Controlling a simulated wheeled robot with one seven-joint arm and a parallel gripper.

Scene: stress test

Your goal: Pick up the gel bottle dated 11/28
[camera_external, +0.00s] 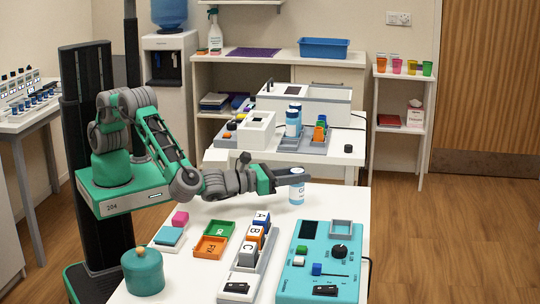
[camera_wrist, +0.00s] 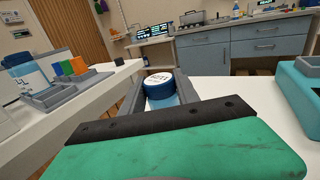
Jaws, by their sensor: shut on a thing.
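My gripper (camera_external: 296,175) reaches right over the far end of the near white table in the external view. It is shut on a gel bottle (camera_external: 297,192), a small upright bottle with a pale body. In the wrist view the bottle's blue cap with a white marked top (camera_wrist: 158,84) shows between my two grey fingers (camera_wrist: 160,92). The writing on the cap is too small to read surely. Two other blue-and-white bottles (camera_external: 293,122) stand on the white bench behind; they also show at the left of the wrist view (camera_wrist: 22,72).
On the near table (camera_external: 200,210) are a teal control box (camera_external: 322,262), a rack of lettered blocks (camera_external: 250,255), green and orange trays (camera_external: 210,247) and a teal pot (camera_external: 143,272). The table around the gripper is clear. A grey tray with coloured blocks (camera_external: 312,143) sits behind.

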